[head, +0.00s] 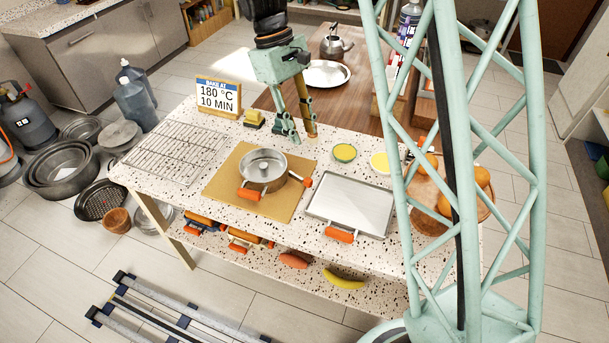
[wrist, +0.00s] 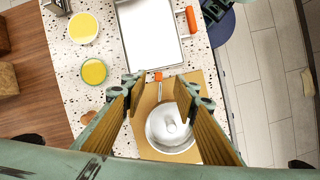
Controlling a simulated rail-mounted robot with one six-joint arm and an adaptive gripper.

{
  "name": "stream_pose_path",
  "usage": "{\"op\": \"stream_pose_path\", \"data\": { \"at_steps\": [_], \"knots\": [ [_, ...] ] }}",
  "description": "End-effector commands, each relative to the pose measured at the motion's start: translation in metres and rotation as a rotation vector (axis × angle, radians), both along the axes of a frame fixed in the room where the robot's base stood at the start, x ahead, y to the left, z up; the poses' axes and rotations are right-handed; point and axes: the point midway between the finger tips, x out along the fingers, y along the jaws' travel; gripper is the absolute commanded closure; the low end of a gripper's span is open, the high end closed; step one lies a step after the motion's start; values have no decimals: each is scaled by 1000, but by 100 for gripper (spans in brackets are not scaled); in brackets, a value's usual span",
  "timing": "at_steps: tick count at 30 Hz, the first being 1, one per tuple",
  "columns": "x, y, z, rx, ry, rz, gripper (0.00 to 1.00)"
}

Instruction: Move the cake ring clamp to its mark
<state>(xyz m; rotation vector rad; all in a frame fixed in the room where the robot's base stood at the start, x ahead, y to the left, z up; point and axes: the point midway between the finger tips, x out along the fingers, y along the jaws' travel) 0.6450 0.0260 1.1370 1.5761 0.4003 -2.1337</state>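A round metal cake ring or pan (head: 262,166) with a centre tube sits on a tan board (head: 222,186); it also shows in the wrist view (wrist: 158,140). One orange-ended clamp (head: 250,195) is at its front-left side and another (head: 307,181) sticks out at its right. In the wrist view one orange end (wrist: 158,76) shows beyond the ring. I cannot tell which clamp the task names, and I make out no clear mark. My gripper (head: 298,136) is open and empty above the counter, behind the ring; its spread fingers also show in the wrist view (wrist: 160,88).
A metal tray (head: 350,203) with an orange clamp (head: 340,235) lies right of the board. Two yellow-filled bowls (head: 344,153) (head: 380,162) stand behind it. A wire rack (head: 172,150) lies left, with a sign (head: 218,97) and a yellow block (head: 254,119) behind.

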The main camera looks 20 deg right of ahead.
Motion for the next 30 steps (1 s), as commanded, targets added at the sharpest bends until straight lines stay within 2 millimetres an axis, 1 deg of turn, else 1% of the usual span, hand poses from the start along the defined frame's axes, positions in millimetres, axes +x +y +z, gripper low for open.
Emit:
{"op": "stream_pose_path", "data": {
  "at_steps": [1, 6, 13, 19, 30],
  "knots": [
    [4, 1, -7, -2, 12, 9, 73],
    [14, 4, -31, -8, 46, 34, 73],
    [24, 7, -56, -15, 79, 63, 73],
    [27, 7, -65, -17, 90, 73, 73],
    [27, 7, -66, -17, 90, 73, 73]
  ]
}}
